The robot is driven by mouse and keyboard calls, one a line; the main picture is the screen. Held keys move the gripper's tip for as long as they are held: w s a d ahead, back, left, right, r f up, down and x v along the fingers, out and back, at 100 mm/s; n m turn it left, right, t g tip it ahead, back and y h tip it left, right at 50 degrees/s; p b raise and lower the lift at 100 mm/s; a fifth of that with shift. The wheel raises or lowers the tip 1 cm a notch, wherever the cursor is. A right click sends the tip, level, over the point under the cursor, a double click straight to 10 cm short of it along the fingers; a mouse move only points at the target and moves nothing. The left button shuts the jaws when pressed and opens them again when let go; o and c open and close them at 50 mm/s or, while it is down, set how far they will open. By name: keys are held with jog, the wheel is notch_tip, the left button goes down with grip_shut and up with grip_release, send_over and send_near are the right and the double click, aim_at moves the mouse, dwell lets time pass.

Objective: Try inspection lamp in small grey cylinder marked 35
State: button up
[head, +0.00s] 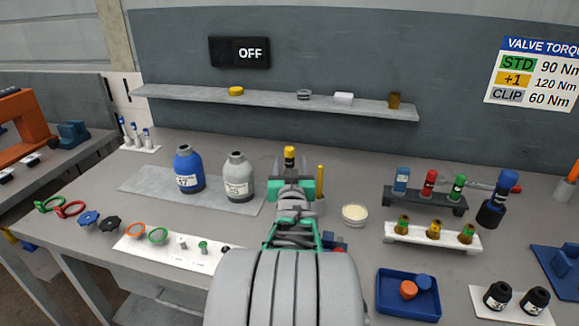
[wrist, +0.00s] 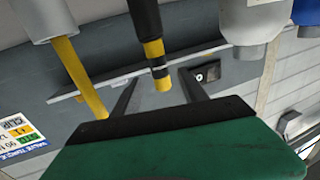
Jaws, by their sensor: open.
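The small grey cylinder (head: 238,178) stands upright on a grey plate, its label too small to read surely. A blue cylinder (head: 188,170) stands left of it. A black stick with yellow bands and a yellow end, seemingly the inspection lamp (head: 289,154), shows just above my gripper (head: 290,182) in the head view. In the wrist view the lamp (wrist: 155,50) appears between the open fingers of my gripper (wrist: 160,78). No contact shows. The lamp's lower part is hidden in the head view. The grey cylinder (wrist: 248,25) is right of it in the wrist view.
A grey cup (head: 320,204) with a yellow stick is close right of my gripper. A white dish (head: 354,215), racks of coloured plugs (head: 430,200) and a blue tray (head: 408,300) lie right. A wall shelf (head: 270,98) runs behind; a sign (head: 240,52) reads OFF.

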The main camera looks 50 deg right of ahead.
jog(key=w+d+f, duration=0.1)
jog(key=d, duration=0.1)
jog(key=w+d+f, duration=0.1)
jog(key=w+d, duration=0.1)
jog(key=w+d+f+p, duration=0.1)
jog(key=d, duration=0.1)
jog(key=shift+w+f, duration=0.2)
jog(key=shift+w, duration=0.15)
jog(key=shift+a, duration=0.1)
jog(key=shift+c, duration=0.4)
grip_shut()
